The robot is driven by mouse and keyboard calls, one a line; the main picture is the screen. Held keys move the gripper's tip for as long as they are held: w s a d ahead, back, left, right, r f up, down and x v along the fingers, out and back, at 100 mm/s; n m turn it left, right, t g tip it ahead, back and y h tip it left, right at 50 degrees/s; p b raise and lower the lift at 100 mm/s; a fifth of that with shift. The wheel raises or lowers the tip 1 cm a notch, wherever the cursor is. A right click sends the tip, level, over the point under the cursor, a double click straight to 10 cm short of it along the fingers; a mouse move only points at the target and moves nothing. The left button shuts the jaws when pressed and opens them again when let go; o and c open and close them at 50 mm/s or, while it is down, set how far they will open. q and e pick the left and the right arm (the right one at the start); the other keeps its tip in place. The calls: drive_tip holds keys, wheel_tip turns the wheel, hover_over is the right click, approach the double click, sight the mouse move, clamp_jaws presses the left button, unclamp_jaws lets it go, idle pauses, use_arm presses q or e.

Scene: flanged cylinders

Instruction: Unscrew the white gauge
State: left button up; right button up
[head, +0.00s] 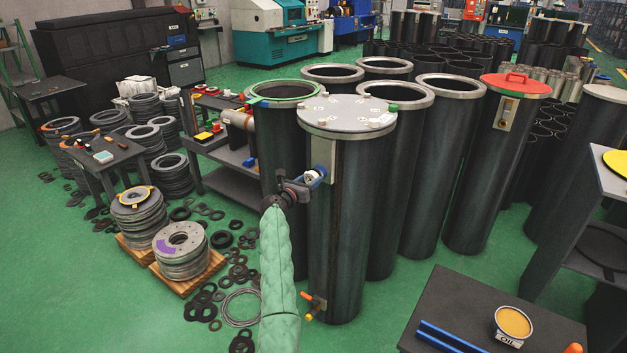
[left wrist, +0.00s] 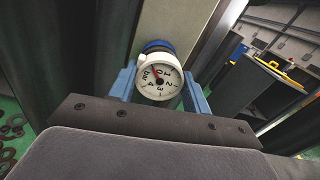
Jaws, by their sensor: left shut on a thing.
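The white gauge (head: 314,177) sits on the upper side of the front dark cylinder (head: 337,230), which has a grey flanged lid (head: 347,113). In the left wrist view the gauge (left wrist: 158,78) shows its round white dial with numbers, the word "bar" and a red needle. A blue ring (left wrist: 158,46) shows behind it, against a pale plate (left wrist: 182,25) on the cylinder. My left gripper (head: 312,181) is shut on the gauge, with one blue finger on each side of it. My right gripper is not in view.
A small valve with orange and yellow parts (head: 312,306) sits low on the same cylinder. Several open cylinders stand close behind, and one with a red lid (head: 516,83) stands right. A dark table (head: 460,300) with an oil tin (head: 513,325) is at the front right.

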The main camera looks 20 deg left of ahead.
sight(310, 180)
use_arm(q)
drive_tip(key=shift+a, duration=0.1)
drive_tip(key=shift+p+v, duration=0.8)
drive_tip(key=shift+v, duration=0.1)
drive_tip(key=shift+p+v, duration=0.55)
drive_tip(key=shift+v, duration=0.25)
drive_tip(key=shift+s, duration=0.15)
drive_tip(key=shift+p+v, duration=0.8)
drive_tip(key=shift+v, duration=0.65)
